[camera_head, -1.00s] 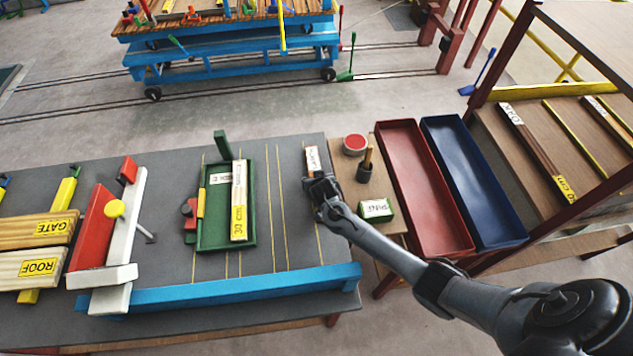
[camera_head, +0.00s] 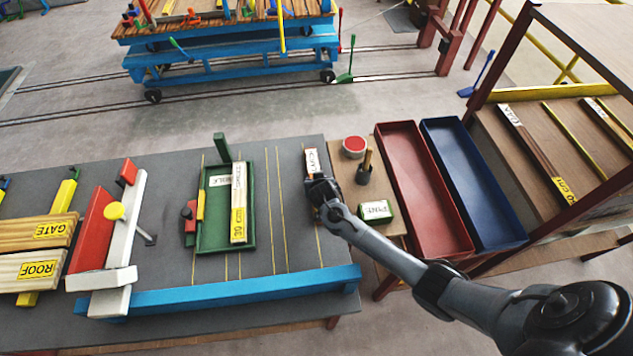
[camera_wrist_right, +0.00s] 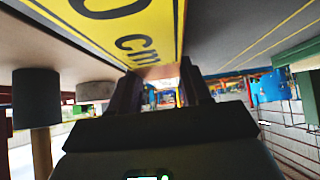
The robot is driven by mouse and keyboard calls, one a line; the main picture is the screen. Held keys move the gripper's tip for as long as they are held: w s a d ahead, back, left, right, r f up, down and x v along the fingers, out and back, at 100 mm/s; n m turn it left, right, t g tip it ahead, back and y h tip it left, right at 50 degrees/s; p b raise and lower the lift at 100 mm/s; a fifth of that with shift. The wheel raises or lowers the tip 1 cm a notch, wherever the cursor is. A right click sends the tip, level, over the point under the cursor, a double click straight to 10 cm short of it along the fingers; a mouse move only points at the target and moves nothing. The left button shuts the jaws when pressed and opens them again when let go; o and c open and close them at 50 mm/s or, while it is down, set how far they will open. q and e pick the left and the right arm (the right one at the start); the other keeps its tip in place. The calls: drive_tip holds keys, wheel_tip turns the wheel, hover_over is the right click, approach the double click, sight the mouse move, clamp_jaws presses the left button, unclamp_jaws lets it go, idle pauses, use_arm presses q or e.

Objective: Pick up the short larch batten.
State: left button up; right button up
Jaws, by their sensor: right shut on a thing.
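A short batten (camera_head: 312,161) with a white label on its far end is at the right end of the grey bench; the lettering is too small to read. My right gripper (camera_head: 318,187) is shut on it, over its near part, which the gripper hides. In the right wrist view, the batten's yellow label (camera_wrist_right: 135,35) with "0 cm" in black fills the top, and my right gripper (camera_wrist_right: 158,78) is against it. I cannot tell whether the batten is clear of the bench top. My left gripper is not in view.
To the right are a red tin (camera_head: 354,147), a green PINE block (camera_head: 376,212), and empty red (camera_head: 437,200) and blue (camera_head: 485,200) trays. A blue rail (camera_head: 240,290) runs along the front.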

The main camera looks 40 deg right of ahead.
drive_tip(key=shift+r, duration=0.5)
drive_tip(key=r, duration=0.2)
drive_tip(key=r+p, duration=0.1)
drive_tip(key=shift+s+d+r, duration=0.2)
drive_tip(key=shift+s+r, duration=0.1)
drive_tip(key=shift+s, duration=0.05)
drive_tip(key=s+d+r+p, duration=0.1)
drive_tip(key=s+d+r, duration=0.45)
drive_tip(key=s, duration=0.35)
wheel_tip(320, 180, up, 8)
drive_tip(key=p, duration=0.7)
drive_tip(key=w+a+r+n+y+b, duration=0.25)
drive_tip(key=a+b, duration=0.25)
drive_tip(key=a, duration=0.6)
drive_tip(key=s+a+r+n+t+y+b, duration=0.1)
drive_tip(key=s+a+r+n, duration=0.1)
drive_tip(key=a, duration=0.4)
drive_tip(key=s+a+r+n+y+b, duration=0.1)
drive_tip(key=s+a+r+n, duration=0.15)
drive_tip(key=a, duration=0.35)
wheel_tip(320, 180, up, 14)
drive_tip(key=s+p, duration=0.2)
drive_tip(key=p, duration=2.1)
drive_tip(key=shift+s+d+f+m, duration=0.2)
drive_tip(key=shift+d+m, duration=0.1)
drive_tip(key=shift+m, duration=0.1)
drive_tip(key=shift+w, duration=0.1)
